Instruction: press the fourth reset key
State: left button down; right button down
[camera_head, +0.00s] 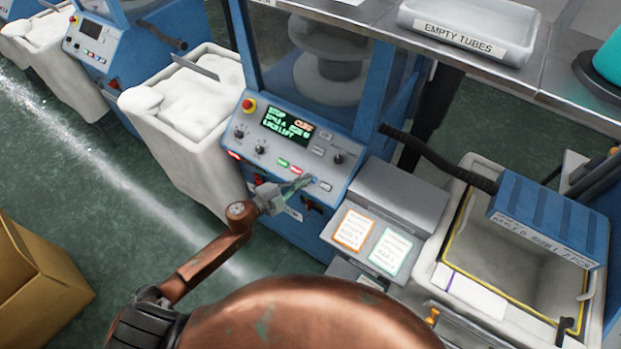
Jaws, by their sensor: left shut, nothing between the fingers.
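The blue machine's control panel (300,145) has a lit display (287,127) reading STOP, with smaller lines that are hard to read. Along its lower edge is a row of small keys: a red key (234,155), a green key (283,162), another red key (296,169), a small blue key (314,180) and a pale key (326,187). I cannot read which one is the fourth reset key. My left gripper (302,183) is shut and empty, its tips close to the blue key; contact cannot be told. My right gripper is not in view.
A red stop button (248,104) and dark knobs (338,158) share the panel. A white bin (185,125) stands left of the machine. Right are a grey box with cards (390,250) and an open bin (450,240). A cardboard box (40,285) stands lower left; the floor between is clear.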

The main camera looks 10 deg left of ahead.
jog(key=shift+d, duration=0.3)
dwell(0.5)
pick_arm(q)
jog(key=shift+w+d+f, duration=0.1)
jog(key=shift+w+f, duration=0.15)
jog(key=shift+f, duration=0.1)
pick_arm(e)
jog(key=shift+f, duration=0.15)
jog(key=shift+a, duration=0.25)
